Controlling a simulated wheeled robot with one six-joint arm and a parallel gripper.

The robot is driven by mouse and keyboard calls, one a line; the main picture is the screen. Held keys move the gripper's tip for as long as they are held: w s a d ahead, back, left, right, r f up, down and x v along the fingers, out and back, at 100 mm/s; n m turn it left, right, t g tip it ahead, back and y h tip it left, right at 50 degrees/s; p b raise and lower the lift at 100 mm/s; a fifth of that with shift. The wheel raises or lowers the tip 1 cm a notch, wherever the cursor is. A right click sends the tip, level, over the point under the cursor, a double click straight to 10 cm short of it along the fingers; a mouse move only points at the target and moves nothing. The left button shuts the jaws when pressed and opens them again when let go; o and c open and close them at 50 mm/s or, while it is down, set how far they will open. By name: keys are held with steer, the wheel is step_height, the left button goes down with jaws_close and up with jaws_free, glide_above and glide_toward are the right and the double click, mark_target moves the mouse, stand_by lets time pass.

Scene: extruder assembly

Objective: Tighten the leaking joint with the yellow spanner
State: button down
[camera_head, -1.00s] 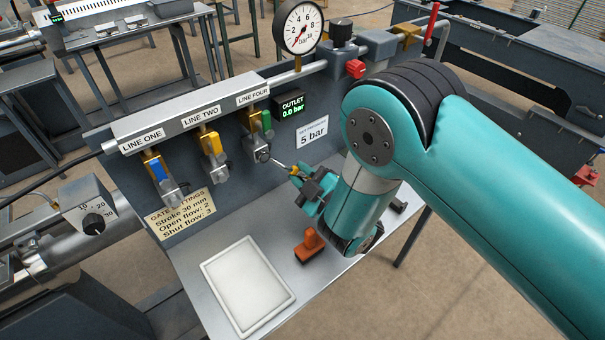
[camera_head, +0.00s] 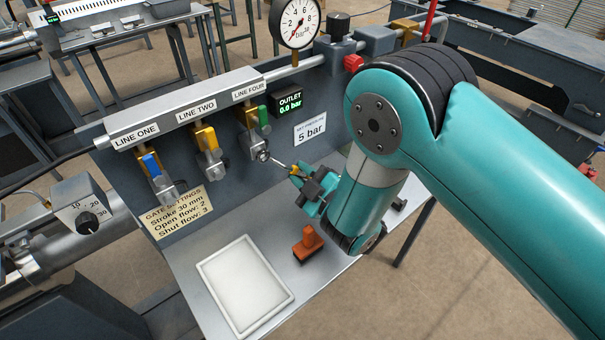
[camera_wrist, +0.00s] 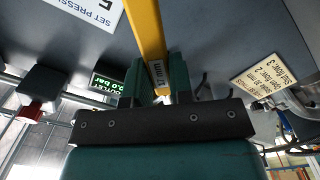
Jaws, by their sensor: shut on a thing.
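My gripper (camera_head: 306,186) is shut on the yellow spanner (camera_wrist: 146,30), which shows between the dark green fingers in the wrist view with a "17 mm" label. In the head view the spanner's thin shaft (camera_head: 281,164) points left toward the round fitting (camera_head: 263,156) below the line four valve (camera_head: 252,122). Its far end is at or very close to that fitting; I cannot tell whether it is seated. Valves for line two (camera_head: 206,140) and line one (camera_head: 153,168) are further left. No leak is visible. The outlet display (camera_head: 289,103) reads 0.0 bar.
A pressure gauge (camera_head: 300,22) stands above the panel. An orange-brown stamp-like object (camera_head: 308,243) and a white tray (camera_head: 204,272) are on the bench below my gripper. The bench front between tray and panel is clear. A "5 bar" sign (camera_head: 311,129) is on the panel.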

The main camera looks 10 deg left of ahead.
steer(key=shift+s+d+b, duration=0.35)
steer(key=shift+d+b, duration=0.05)
steer(key=shift+b, duration=0.35)
steer(key=shift+w+d, duration=0.1)
stand_by(0.4)
